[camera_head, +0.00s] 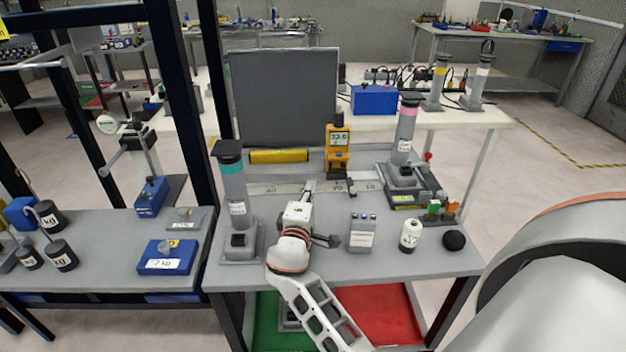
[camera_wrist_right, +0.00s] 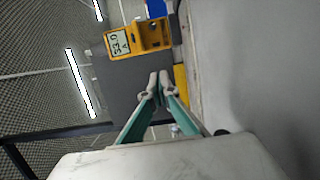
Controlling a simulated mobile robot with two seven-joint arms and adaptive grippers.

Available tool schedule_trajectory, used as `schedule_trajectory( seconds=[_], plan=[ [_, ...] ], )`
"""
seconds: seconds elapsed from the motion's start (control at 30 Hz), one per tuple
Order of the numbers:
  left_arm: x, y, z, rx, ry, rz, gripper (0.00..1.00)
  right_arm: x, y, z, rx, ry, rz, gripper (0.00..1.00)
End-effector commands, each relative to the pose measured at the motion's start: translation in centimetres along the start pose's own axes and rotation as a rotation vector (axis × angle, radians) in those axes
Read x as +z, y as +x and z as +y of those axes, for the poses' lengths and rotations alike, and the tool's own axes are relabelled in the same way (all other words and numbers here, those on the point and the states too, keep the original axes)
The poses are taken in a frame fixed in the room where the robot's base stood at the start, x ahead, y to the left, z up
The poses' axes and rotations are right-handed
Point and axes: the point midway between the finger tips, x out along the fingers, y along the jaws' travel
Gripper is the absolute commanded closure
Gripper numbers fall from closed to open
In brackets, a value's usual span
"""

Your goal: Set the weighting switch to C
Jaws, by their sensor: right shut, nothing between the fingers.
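The yellow sound meter (camera_head: 338,160) stands at the back of the bench, right of centre. In the right wrist view the meter (camera_wrist_right: 152,37) appears turned on its side, and its lit display (camera_wrist_right: 120,43) seems to read 53.0 with an A under it. A dark recess shows beside the display, but the switch itself is too small to make out. My right gripper (camera_head: 309,186) is shut and empty, in front of the meter and a little to its left. Its fingertips (camera_wrist_right: 159,83) are together and apart from the meter. My left gripper is not in view.
A teal-banded post (camera_head: 233,185) stands left of my arm and a pink-banded post (camera_head: 405,130) to the right. A yellow bar (camera_head: 279,156) lies left of the meter, before a dark panel (camera_head: 285,98). A grey box (camera_head: 362,233) and white cylinder (camera_head: 410,236) stand nearer right.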

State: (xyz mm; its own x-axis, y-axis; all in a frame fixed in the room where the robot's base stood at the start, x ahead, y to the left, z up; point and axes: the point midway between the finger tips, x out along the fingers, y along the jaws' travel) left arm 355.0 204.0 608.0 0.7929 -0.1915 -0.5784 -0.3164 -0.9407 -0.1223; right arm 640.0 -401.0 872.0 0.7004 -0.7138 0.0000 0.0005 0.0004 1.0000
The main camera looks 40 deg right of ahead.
Motion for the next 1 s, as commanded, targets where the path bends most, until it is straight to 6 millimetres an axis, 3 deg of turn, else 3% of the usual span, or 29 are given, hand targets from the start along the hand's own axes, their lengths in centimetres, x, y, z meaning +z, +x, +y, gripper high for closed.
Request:
schedule_trajectory(
  seconds=[0.2,0.8,0.87,1.0],
  plan=[
    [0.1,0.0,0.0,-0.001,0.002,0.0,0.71,0.1,-1.6,0.0,0.0,-0.001,-0.001,1.0],
    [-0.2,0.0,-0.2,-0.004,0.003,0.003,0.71,0.0,-1.7,0.2,0.001,0.0,-0.001,1.0],
    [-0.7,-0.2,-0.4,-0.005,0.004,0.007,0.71,0.0,-1.7,1.0,0.005,0.005,-0.001,1.0],
    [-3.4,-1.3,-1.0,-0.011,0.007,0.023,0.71,-0.2,-1.5,5.2,0.025,0.025,-0.001,1.0]
  ],
)
